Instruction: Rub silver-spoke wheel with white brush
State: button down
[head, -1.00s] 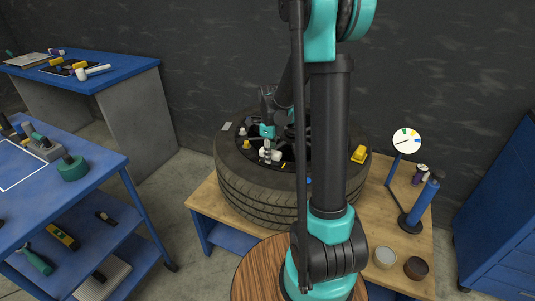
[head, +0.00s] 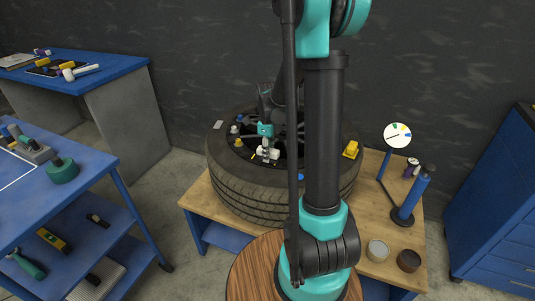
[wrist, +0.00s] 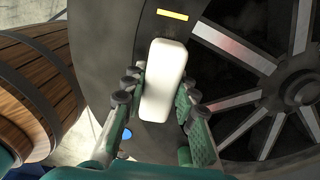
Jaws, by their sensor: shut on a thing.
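The silver-spoke wheel is a big black tire (head: 255,193) lying flat on a wooden-topped table. Its dark rim with silver spokes shows at the right of the wrist view (wrist: 230,99). My gripper (head: 266,150) is over the near left part of the wheel. It is shut on the white brush (wrist: 164,80), a smooth white block between the fingers. In the wrist view the brush lies over the dark band beside the spokes. I cannot tell whether its underside touches the wheel. My arm hides the wheel's right part in the head view.
A yellow block (head: 351,149) and small pieces lie on the wheel. A dial gauge (head: 397,135), a blue cylinder (head: 416,193) and two small pots (head: 377,251) stand on the table at right. A round wooden top (head: 250,275) is in front. Blue workbenches (head: 90,155) are at left.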

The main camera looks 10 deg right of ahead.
aim_at(261, 147)
jog(key=shift+r, duration=0.3)
jog(key=shift+s+d, duration=0.55)
jog(key=shift+d, duration=0.25)
jog(key=shift+f, duration=0.5)
jog(key=shift+r, duration=0.15)
dwell(0.3)
jog(key=shift+w+a, duration=0.1)
jog(key=shift+w+a, duration=0.45)
jog(key=shift+a, duration=0.15)
jog(key=shift+w+a+f, duration=0.1)
jog(key=shift+w+a, duration=0.4)
jog(key=shift+a, duration=0.2)
jog(key=shift+w+a+f, duration=0.1)
jog(key=shift+w+a, duration=0.35)
jog(key=shift+a, duration=0.25)
